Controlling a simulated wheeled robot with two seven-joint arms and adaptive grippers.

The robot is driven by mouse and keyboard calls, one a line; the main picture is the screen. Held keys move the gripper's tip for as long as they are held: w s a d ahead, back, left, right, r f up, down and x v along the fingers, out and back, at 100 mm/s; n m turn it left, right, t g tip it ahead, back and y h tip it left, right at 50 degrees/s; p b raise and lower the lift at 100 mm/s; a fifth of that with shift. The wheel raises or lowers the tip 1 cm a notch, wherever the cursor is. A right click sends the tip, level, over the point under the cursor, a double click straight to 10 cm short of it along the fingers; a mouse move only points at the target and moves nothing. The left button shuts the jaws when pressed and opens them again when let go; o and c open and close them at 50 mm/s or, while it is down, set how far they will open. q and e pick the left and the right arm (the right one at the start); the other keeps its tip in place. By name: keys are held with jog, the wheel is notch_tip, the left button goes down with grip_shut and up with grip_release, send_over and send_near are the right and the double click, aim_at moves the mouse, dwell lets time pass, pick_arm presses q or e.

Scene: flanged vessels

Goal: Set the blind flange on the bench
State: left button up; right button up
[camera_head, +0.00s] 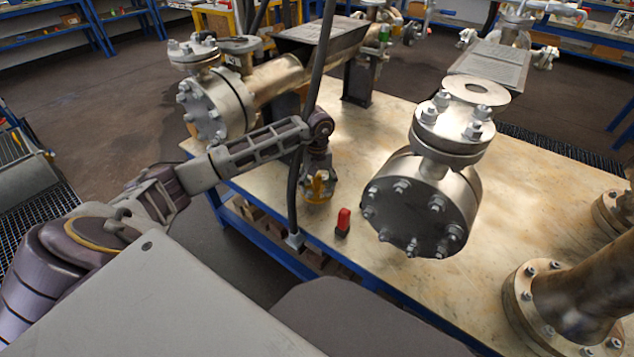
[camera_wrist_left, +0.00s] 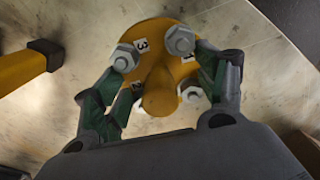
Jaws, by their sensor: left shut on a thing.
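The blind flange is a yellow disc with a knob in its middle, hex bolts around it and small number labels. It shows in the left wrist view (camera_wrist_left: 180,67) between the fingers, and small in the head view (camera_head: 318,187). My left gripper (camera_head: 317,168) points down near the bench's front edge and is shut on the blind flange; its green-padded fingers (camera_wrist_left: 160,85) reach to either side of the knob. The exact contact is hard to see. The flange is low over the bench (camera_head: 375,275); I cannot tell whether it touches the top. My right gripper is not in view.
A flanged vessel (camera_head: 425,205) stands right of the gripper, another (camera_head: 215,105) behind left. A small red-and-black object (camera_head: 343,222) stands close on the right. A flanged pipe (camera_head: 575,300) is at the near right.

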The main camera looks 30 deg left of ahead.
aim_at(317, 189)
pick_arm(q)
jog(key=shift+f, duration=0.8)
jog(key=shift+f+b, duration=0.4)
jog(key=shift+f, duration=0.6)
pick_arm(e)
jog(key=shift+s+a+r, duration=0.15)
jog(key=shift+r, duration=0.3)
pick_arm(q)
jog(key=shift+f, duration=0.1)
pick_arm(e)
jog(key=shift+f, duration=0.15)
pick_arm(q)
jog(key=o, duration=0.9)
jog(key=shift+o, duration=1.1)
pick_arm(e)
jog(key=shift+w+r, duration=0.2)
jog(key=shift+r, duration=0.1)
